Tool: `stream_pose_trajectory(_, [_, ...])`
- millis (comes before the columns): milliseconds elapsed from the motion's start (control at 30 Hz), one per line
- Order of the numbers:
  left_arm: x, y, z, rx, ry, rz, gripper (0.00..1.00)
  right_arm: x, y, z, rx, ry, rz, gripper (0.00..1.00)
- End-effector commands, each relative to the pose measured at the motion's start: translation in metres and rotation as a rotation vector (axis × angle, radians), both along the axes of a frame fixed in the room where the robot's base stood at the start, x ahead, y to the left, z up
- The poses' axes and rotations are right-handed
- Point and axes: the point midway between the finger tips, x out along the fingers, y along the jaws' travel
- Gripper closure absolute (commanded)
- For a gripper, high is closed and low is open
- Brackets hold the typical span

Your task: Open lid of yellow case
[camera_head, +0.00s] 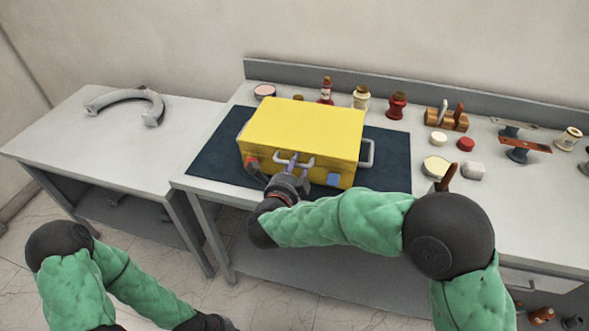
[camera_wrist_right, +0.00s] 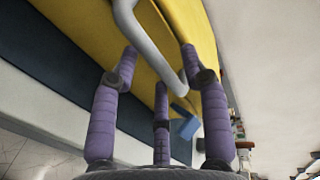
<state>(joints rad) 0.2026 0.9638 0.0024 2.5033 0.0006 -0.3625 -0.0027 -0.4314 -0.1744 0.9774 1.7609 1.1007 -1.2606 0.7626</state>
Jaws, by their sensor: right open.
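A closed yellow case (camera_head: 305,128) sits on a dark mat on the workbench. Its front has a grey handle (camera_head: 292,163), a red latch (camera_head: 252,163) at the left and a blue latch (camera_head: 333,179) at the right. My right gripper (camera_head: 290,168) is at the front of the case, by the handle. In the right wrist view its purple fingers (camera_wrist_right: 165,75) are open, with the grey handle (camera_wrist_right: 155,50) passing between them. The blue latch also shows there (camera_wrist_right: 187,127). I cannot tell whether a finger touches the handle. My left arm is low at the left; its gripper is not clearly visible.
The dark mat (camera_head: 215,160) lies on the workbench (camera_head: 520,215). Bottles, jars, a wooden rack (camera_head: 447,120) and small parts stand behind and right of the case. A side table (camera_head: 60,140) at the left holds a grey curved part (camera_head: 125,97). A floor gap separates the tables at the front.

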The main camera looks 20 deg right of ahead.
Motion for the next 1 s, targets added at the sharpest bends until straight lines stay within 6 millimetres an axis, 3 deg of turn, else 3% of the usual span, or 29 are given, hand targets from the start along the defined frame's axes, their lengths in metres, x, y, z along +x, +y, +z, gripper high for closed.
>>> stream_pose_trajectory(100, [0.000, 0.000, 0.000, 0.000, 0.000, 0.000, 1.00, 0.000, 0.000, 0.000, 0.000, 0.000, 0.000, 0.57])
stream_pose_trajectory(267, [0.000, 0.000, 0.000, 0.000, 0.000, 0.000, 1.00, 0.000, 0.000, 0.000, 0.000, 0.000, 0.000, 1.00])
stream_pose_trajectory(667, [0.000, 0.000, 0.008, 0.000, 0.000, 0.000, 1.00, 0.000, 0.000, 0.005, 0.007, 0.011, 0.000, 1.00])
stream_pose_trajectory(1000, [0.000, 0.000, 0.050, 0.000, 0.000, 0.000, 1.00, 0.002, -0.001, 0.034, 0.046, 0.076, 0.000, 1.00])
